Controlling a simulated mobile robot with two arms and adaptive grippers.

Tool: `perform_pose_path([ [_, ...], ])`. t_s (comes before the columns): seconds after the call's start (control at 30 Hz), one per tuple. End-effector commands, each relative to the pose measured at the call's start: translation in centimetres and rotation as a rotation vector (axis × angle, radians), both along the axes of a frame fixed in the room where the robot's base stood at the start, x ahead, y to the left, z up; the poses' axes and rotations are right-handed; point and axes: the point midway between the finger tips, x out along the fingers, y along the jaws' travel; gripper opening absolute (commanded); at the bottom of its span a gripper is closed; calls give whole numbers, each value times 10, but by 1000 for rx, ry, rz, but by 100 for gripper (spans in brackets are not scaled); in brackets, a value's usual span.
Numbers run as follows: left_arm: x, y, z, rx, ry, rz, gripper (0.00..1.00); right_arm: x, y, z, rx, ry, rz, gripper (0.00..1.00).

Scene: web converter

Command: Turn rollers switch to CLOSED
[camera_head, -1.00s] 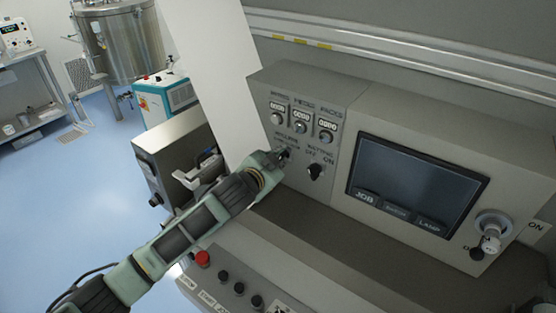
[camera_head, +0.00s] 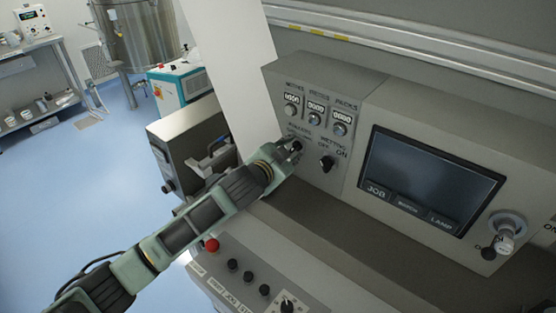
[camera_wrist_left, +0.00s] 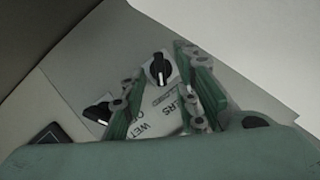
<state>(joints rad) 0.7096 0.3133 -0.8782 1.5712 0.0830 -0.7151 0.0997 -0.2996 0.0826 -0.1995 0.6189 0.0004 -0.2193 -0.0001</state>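The rollers switch is a small black knob with a white pointer line (camera_wrist_left: 159,70), on the grey control panel (camera_head: 348,175). It shows in the left wrist view between and beyond my two green finger pads, with a gap on each side. The pointer runs roughly along the fingers. In the camera_head view the switch is mostly hidden by my left gripper (camera_head: 291,149), which is at the panel below the counters. The left gripper is open, with nothing held. Part of the rollers label shows between the fingers. My right gripper is not in view.
The black wetting switch (camera_head: 327,163) sits close to the right of the gripper. Above are several counters with knobs (camera_head: 315,118). A dark screen (camera_head: 430,180) and a larger rotary switch (camera_head: 504,233) are farther right. A red button (camera_head: 211,245) is on the lower console.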

Motion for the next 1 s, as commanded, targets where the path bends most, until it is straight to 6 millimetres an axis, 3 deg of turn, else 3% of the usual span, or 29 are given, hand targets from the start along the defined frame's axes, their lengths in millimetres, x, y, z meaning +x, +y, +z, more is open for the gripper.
perform_pose_path([
  [0.5, -78, 35, 29, 2, -1, -1, 28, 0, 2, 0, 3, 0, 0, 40],
  [0.7, -89, 40, 34, 1, 0, 0, 28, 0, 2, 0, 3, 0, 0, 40],
  [1.0, -90, 40, 34, 1, 0, 1, 28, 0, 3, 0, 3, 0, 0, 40],
])
